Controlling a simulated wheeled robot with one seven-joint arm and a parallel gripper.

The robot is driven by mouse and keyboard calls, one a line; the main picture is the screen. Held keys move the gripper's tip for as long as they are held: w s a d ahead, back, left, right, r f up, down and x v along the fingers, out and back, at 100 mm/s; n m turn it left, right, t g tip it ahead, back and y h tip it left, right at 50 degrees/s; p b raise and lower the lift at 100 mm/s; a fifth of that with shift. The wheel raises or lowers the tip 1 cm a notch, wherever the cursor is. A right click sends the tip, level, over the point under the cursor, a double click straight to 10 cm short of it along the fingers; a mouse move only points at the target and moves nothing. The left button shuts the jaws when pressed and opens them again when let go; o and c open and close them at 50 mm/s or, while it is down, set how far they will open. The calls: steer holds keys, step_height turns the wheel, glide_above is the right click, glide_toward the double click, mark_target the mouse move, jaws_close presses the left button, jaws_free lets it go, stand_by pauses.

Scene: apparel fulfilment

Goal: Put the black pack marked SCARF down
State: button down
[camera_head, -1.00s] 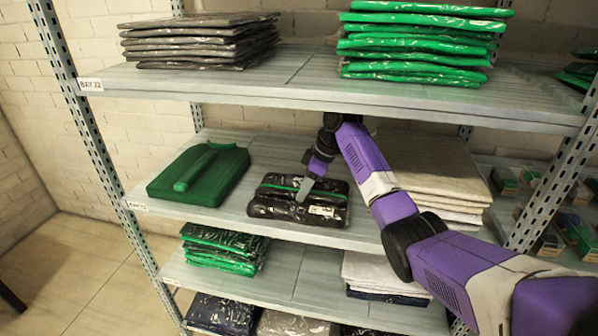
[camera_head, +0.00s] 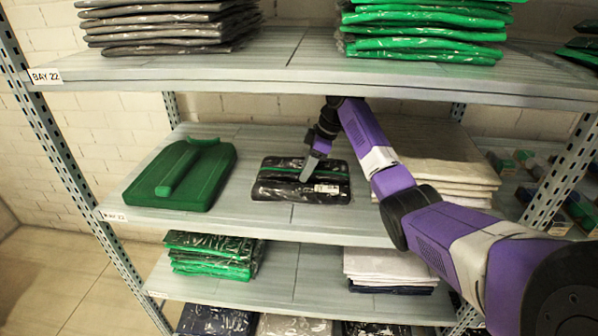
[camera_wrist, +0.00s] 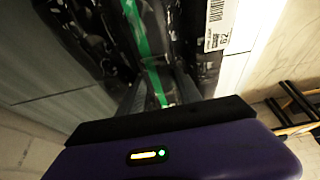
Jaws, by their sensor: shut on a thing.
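The black glossy pack (camera_head: 275,189) has a green stripe and a white label. It is over the middle shelf board (camera_head: 250,215), between a green garment-shaped item and a pale stack. My gripper (camera_head: 308,172) reaches down from above and is shut on the pack's middle, near the green stripe. In the wrist view the pack (camera_wrist: 90,35) fills the top, with its label at the right and my gripper (camera_wrist: 155,95) at the stripe. I cannot read SCARF, and I cannot tell whether the pack's underside touches the board.
A green folded garment (camera_head: 205,180) lies to the left. A pale stack (camera_head: 440,165) lies to the right, behind my arm. The upper shelf (camera_head: 300,80), with grey and green stacks, hangs close above my wrist. Bare board shows in front of the pack.

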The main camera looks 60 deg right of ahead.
mark_target(346, 174)
steer(key=shift+d+f, duration=0.15)
steer(key=c, duration=0.8)
jaws_free()
steer(key=shift+f, duration=0.1)
steer(key=shift+s+r+b, duration=0.1)
steer(key=shift+r+b, duration=0.25)
steer(key=shift+r, duration=0.05)
steer(key=s+d, duration=0.1)
steer(key=s, duration=0.2)
steer(key=s+d+b, duration=0.1)
steer(key=s+d, duration=0.1)
steer(key=s, duration=0.2)
steer(key=s+d+b, duration=0.1)
steer(key=s, duration=0.3)
steer(key=shift+s+d+r, duration=0.2)
steer(key=shift+d+r, duration=0.1)
